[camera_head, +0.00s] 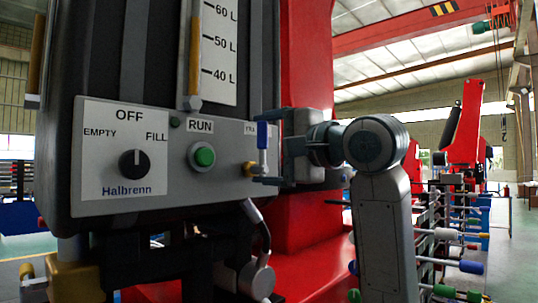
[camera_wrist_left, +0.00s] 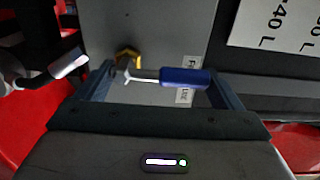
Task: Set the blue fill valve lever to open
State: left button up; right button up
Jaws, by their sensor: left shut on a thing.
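The blue fill valve lever (camera_head: 262,135) stands upright at the right end of the grey control panel (camera_head: 225,150), blue grip up, above a brass valve fitting (camera_head: 249,169). My left gripper (camera_head: 264,148) reaches it from the right, one finger near the lever's top and one near its bottom. In the left wrist view, the lever's blue grip (camera_wrist_left: 185,77) and pale stem lie between the two fingers (camera_wrist_left: 160,72). The grip's end meets the right finger, and the gripper is shut on the lever. A label behind the lever is partly hidden. My right gripper is not in view.
The panel carries a black selector knob (camera_head: 133,163) and a green RUN button (camera_head: 204,157). A silver cylinder (camera_head: 262,282) hangs below the panel. A red crane column (camera_head: 308,70) stands close behind. A rack with coloured rod ends (camera_head: 470,267) is at right.

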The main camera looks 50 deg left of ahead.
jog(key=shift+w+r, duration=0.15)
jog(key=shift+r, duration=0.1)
pick_arm(q)
jog(key=o, duration=1.2)
jog(key=shift+c, duration=0.2)
jog(key=w+d+b, duration=0.1)
jog(key=d+b, duration=0.1)
jog(key=d, duration=0.8)
jog(key=shift+d, duration=0.35)
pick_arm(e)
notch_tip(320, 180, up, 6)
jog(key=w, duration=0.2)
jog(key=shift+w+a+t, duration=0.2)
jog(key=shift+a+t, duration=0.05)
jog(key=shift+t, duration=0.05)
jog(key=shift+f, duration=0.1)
